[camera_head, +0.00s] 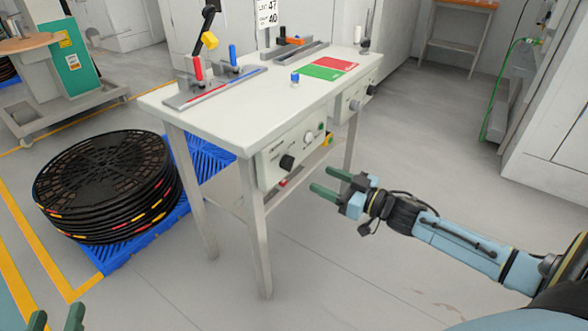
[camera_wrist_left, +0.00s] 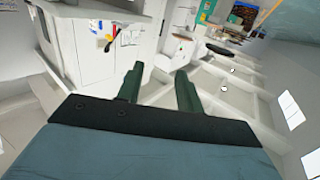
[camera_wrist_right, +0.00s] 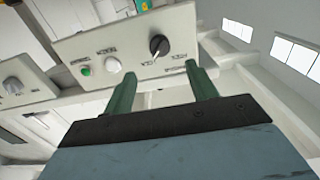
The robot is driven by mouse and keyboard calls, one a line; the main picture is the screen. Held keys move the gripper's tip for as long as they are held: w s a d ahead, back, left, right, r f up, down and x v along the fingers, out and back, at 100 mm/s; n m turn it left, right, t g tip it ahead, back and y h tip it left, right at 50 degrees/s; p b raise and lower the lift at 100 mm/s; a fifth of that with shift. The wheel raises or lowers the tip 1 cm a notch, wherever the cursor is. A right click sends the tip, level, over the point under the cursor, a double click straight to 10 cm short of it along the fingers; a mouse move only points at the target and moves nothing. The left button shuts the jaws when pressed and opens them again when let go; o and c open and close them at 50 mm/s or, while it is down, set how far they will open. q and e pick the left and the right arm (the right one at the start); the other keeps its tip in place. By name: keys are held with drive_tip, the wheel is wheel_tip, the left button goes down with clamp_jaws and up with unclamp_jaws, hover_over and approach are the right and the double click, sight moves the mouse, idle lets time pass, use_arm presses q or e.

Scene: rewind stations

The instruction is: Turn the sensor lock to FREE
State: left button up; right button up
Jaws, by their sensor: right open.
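A pale control panel (camera_head: 291,148) hangs under the front edge of the white table. It carries a black knob (camera_head: 287,162), with a white pointer line in the right wrist view (camera_wrist_right: 159,46). Small labels surround the knob, too small to read, so I cannot tell its setting or confirm it is the sensor lock. My right gripper (camera_head: 331,181) is open and empty, in front of the panel and apart from it. In the right wrist view the knob appears just beyond and between its fingertips (camera_wrist_right: 160,69). My left gripper (camera_head: 57,317) is open and empty at the lower left.
The panel also has a white knob (camera_head: 308,137) and a green button (camera_head: 320,127). A second panel (camera_head: 352,98) is further right. The white table (camera_head: 220,108) bears clamps and a red-green mat (camera_head: 329,69). Black reels (camera_head: 105,185) stand on a blue pallet at left. Floor around my right arm is clear.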

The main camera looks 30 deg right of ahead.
sight(288, 163)
use_arm(q)
drive_tip(key=s+r+t+h+b, duration=0.2)
drive_tip(key=s+r+t+b, duration=0.1)
drive_tip(key=r+t, duration=0.5)
drive_tip(key=shift+d+r+h+b, duration=0.25)
drive_tip(key=shift+r+h+b, duration=0.05)
drive_tip(key=shift+r, duration=0.45)
use_arm(e)
drive_tip(key=x, duration=1)
use_arm(q)
drive_tip(key=shift+s, duration=0.1)
use_arm(e)
drive_tip(key=shift+w, duration=0.1)
drive_tip(key=c, duration=1)
